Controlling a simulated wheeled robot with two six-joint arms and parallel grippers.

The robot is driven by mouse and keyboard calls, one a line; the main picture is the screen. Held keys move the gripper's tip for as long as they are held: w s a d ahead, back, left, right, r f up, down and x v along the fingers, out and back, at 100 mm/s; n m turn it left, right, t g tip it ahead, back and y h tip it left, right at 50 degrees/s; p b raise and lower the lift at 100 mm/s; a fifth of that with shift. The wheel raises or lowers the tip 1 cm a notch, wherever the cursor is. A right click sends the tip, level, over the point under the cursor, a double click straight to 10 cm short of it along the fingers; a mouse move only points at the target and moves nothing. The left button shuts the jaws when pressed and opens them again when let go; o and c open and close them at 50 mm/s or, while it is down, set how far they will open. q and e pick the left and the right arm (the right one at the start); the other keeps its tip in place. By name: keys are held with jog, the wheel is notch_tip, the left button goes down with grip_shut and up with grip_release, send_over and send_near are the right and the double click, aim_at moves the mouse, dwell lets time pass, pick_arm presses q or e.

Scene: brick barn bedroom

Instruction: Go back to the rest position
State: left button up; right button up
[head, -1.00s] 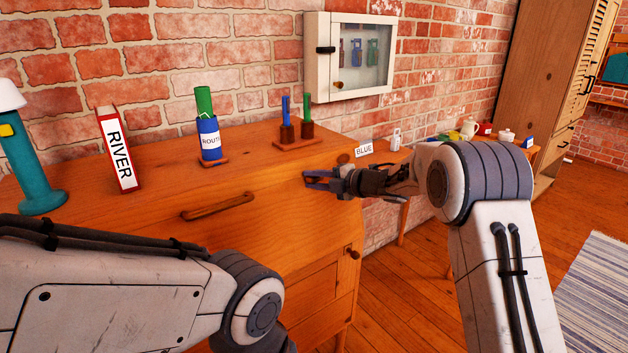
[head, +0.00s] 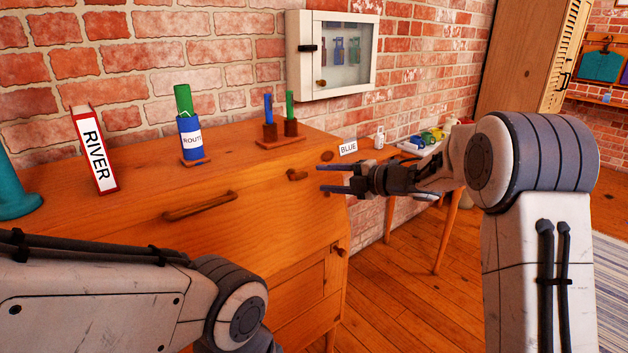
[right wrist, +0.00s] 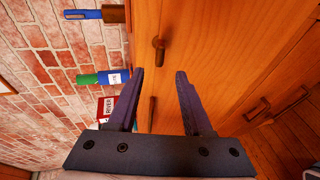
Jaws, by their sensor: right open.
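My right gripper (head: 326,178) is open and empty in the head view, in front of the wooden cabinet's (head: 255,215) right end. My left arm (head: 110,300) crosses the lower left of the head view. Its gripper is not in view.
On the cabinet top stand a RIVER book (head: 93,148), a blue ROUTE holder (head: 190,140) with a green roll, and a wooden stand (head: 281,141) with blue and green pieces. A white key cabinet (head: 335,55) hangs on the brick wall.

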jog(key=shift+s+d+r, duration=0.1)
jog(key=shift+s+d, duration=0.15)
jog(key=shift+d, duration=0.1)
